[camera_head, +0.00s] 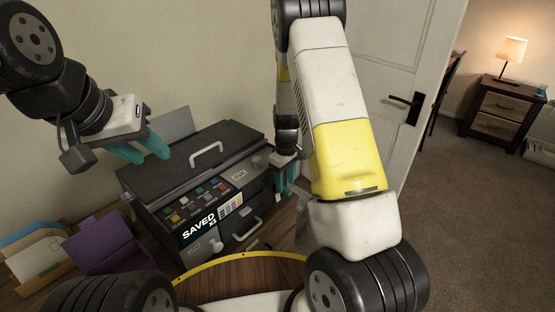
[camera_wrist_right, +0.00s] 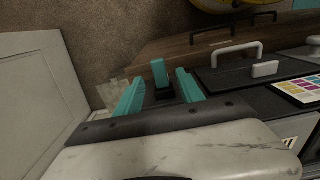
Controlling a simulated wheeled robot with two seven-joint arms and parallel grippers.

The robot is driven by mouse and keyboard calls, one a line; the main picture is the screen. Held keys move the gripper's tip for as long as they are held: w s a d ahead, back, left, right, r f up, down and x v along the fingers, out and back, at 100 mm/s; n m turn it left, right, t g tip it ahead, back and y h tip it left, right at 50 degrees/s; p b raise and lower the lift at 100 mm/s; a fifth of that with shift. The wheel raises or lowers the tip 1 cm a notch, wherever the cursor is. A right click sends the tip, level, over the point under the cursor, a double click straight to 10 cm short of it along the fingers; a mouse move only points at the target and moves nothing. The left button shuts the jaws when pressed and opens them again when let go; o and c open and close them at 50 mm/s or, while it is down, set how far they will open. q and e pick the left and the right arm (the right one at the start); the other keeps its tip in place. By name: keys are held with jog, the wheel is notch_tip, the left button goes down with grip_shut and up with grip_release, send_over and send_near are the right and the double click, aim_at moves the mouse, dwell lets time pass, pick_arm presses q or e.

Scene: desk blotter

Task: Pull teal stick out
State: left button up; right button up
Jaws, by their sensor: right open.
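A short teal stick (camera_wrist_right: 159,73) rises from a dark base in the right wrist view, beside the dark box (camera_head: 165,205). My right gripper (camera_wrist_right: 159,92) is open, with one teal finger on each side of the stick and visible gaps between. In the head view my right gripper (camera_head: 287,178) is at the right side of the box, partly behind my own arm. I cannot tell the stick from the teal fingers there. My left gripper (camera_head: 151,157) is open and empty, above the left part of the box.
The box has a top handle (camera_head: 206,152), a panel of coloured buttons (camera_head: 204,199) and drawers with handles. A purple folder (camera_head: 100,247) and papers (camera_head: 38,262) lie to its left. A white door (camera_head: 400,60) stands behind my right arm. A lamp (camera_head: 512,50) is far right.

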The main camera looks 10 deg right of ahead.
jog(key=shift+f, duration=1.1)
grip_shut()
jog(key=s+d, duration=0.3)
jog(key=s, duration=0.2)
jog(key=shift+d, duration=0.35)
dwell(0.3)
jog(key=shift+r, duration=2.05)
